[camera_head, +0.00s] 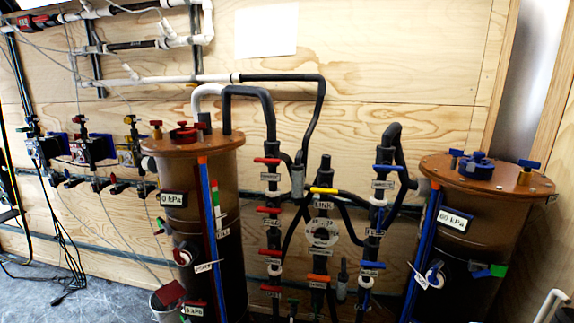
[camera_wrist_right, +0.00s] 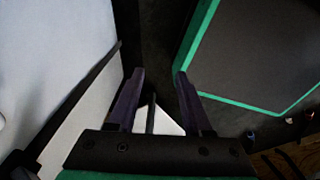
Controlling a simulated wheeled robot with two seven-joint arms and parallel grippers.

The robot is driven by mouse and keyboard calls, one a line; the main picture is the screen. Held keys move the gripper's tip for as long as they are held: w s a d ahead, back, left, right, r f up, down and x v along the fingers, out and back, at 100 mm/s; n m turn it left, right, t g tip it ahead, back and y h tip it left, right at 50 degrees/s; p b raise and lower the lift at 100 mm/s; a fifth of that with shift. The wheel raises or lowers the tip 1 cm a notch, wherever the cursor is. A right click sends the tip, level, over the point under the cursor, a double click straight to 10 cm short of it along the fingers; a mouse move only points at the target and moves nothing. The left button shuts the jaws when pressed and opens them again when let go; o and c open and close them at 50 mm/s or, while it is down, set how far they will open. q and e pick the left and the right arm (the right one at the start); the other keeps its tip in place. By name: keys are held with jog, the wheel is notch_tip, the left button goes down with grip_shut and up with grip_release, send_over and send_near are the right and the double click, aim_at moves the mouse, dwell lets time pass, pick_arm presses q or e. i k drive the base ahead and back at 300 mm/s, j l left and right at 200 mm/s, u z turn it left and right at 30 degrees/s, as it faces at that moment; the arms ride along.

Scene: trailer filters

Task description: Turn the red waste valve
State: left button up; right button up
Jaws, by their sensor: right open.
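Several red valve handles sit on the left column of pipes in the head view: an upper red handle (camera_head: 267,160), a middle red handle (camera_head: 269,210) and a lower red handle (camera_head: 270,252). Each lies roughly level across its pipe. Small white labels hang beside them, too small to read surely, so I cannot tell which handle is the waste valve. My right gripper (camera_wrist_right: 158,75) shows only in the right wrist view, with its two dark fingers apart and nothing between them. No red handle shows in that view. My left gripper is not in view.
A brown-lidded tank (camera_head: 193,146) stands left of the pipes and another tank (camera_head: 488,174) stands right. Between them are a yellow handle (camera_head: 324,190), blue handles (camera_head: 389,167) and an orange handle (camera_head: 319,277). Black hoses loop above. A plywood wall (camera_head: 380,70) stands behind.

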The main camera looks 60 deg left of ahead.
aim_at(268, 159)
jog(key=u, duration=2.15)
